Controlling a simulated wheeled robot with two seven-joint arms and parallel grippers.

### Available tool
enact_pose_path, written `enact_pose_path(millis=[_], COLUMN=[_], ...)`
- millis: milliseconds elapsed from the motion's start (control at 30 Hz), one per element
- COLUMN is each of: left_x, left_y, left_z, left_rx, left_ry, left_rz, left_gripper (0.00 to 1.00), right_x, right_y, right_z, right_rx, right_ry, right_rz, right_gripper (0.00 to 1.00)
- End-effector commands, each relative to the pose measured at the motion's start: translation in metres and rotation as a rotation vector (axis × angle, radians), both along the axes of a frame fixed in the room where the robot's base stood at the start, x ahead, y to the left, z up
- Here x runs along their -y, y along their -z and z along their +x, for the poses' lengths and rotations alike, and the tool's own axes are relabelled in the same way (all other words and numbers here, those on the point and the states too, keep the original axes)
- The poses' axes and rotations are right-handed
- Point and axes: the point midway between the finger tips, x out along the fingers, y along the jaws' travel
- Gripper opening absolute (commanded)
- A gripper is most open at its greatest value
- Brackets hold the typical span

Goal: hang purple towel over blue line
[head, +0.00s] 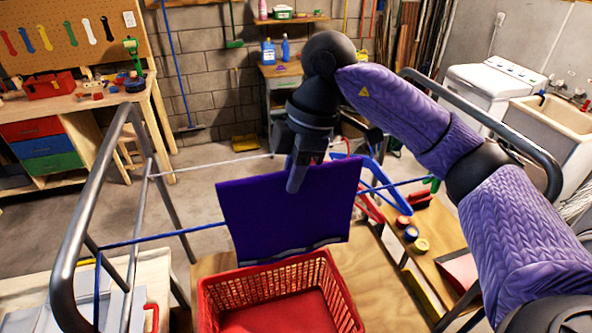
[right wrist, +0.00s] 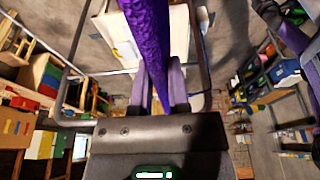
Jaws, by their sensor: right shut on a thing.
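The purple towel (head: 288,212) hangs down as a wide sheet from my right gripper (head: 299,176), which is shut on its upper part. In the right wrist view, the gripper's fingers (right wrist: 160,92) are closed on the towel (right wrist: 150,35), seen edge-on as a narrow purple strip. The blue line (head: 165,236) runs across the rack and disappears behind the towel, showing again on its right. The towel covers the line's middle; whether it touches the line cannot be told. My left gripper is not in view.
A red basket (head: 212,309) stands below the towel, with its visible inside bare. A metal rack frame (head: 76,230) rises at the left. A white line (head: 205,163) runs farther back. A blue hanger (head: 378,178) is close to the towel's right.

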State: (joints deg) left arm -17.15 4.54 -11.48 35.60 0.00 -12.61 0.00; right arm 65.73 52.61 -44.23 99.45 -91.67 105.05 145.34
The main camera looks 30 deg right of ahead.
Motion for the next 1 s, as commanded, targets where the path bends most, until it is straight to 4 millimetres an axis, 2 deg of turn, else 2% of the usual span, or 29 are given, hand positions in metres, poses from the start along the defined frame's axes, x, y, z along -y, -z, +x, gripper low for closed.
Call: enact_pose_path(millis=[33,500,700,967,1000], left_x=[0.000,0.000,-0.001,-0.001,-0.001], left_y=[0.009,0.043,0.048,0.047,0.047], left_z=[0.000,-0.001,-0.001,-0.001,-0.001], left_rx=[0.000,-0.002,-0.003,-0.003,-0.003], left_ry=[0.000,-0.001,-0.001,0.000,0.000], left_rz=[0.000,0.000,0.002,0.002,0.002], left_gripper=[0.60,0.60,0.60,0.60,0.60], right_x=[0.000,0.000,0.000,0.000,0.000], right_y=[0.010,0.058,0.066,0.065,0.065], right_z=[0.000,0.000,0.000,0.000,0.000], right_rx=[0.000,0.000,0.001,0.001,0.001], right_ry=[0.000,0.000,0.000,0.000,0.000], right_rz=[0.000,0.001,0.001,0.001,0.001], right_gripper=[0.00,0.00,0.00,0.00,0.25])
